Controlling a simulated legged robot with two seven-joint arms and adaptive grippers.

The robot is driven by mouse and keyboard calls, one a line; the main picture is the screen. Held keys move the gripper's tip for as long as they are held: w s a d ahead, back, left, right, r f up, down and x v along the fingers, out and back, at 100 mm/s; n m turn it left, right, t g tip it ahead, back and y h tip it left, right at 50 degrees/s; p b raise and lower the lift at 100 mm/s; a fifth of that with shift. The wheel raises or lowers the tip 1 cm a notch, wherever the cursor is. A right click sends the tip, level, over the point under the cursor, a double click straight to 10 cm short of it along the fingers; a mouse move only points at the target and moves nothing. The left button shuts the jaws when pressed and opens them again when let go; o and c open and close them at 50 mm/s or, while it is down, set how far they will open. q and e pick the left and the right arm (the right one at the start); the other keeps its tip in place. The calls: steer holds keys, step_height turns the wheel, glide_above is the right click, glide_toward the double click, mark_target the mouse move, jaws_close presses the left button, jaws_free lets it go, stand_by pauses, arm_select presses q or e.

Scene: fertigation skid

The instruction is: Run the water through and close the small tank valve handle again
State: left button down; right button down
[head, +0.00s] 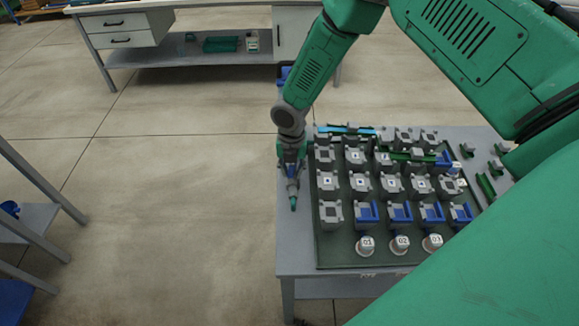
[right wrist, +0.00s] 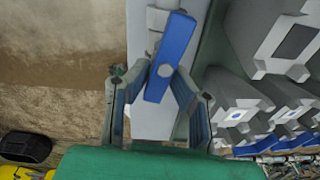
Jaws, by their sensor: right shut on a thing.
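My right gripper (head: 290,160) points down at the left edge of the table. In the right wrist view its two fingers (right wrist: 158,85) are shut on a blue bar-shaped handle (right wrist: 172,60) with a round grey pivot. The handle is tilted across a light grey fitting (right wrist: 158,18). In the head view the gripper mostly hides the handle. A small grey piece with a green tip (head: 293,203) shows just below the gripper. I cannot make out a tank or any water. My left gripper is not in view.
The grey table (head: 296,255) carries a dark green mat (head: 330,250) with rows of grey and blue valve-like blocks (head: 358,183). Several numbered white caps (head: 400,245) stand along its front. A workbench (head: 190,45) stands behind, a shelf rack (head: 40,220) at left. Open floor lies between.

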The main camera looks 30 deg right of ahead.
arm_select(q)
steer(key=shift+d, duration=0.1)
arm_select(e)
steer(key=shift+w+a+r+n, duration=0.15)
steer(key=shift+w, duration=0.2)
steer(key=shift+w+a+r+n, duration=0.1)
steer(key=shift+w+n, duration=0.05)
steer(key=shift+w, duration=0.2)
steer(key=n, duration=0.2)
steer(key=shift+w+n, duration=0.1)
steer(key=shift+n, duration=0.2)
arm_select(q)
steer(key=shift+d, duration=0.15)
arm_select(e)
steer(key=shift+w+n, duration=0.1)
steer(key=shift+n, duration=0.3)
steer(key=c, duration=1.4)
jaws_free()
steer(key=shift+o, duration=0.5)
steer(key=shift+w+a, duration=0.1)
steer(key=shift+w, duration=0.05)
steer(key=shift+a+f, duration=0.1)
steer(key=shift+a, duration=0.15)
steer(key=shift+d, duration=0.1)
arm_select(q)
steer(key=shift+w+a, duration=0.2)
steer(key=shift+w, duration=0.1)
arm_select(e)
steer(key=shift+s+d+f, duration=0.1)
steer(key=shift+s+d, duration=0.2)
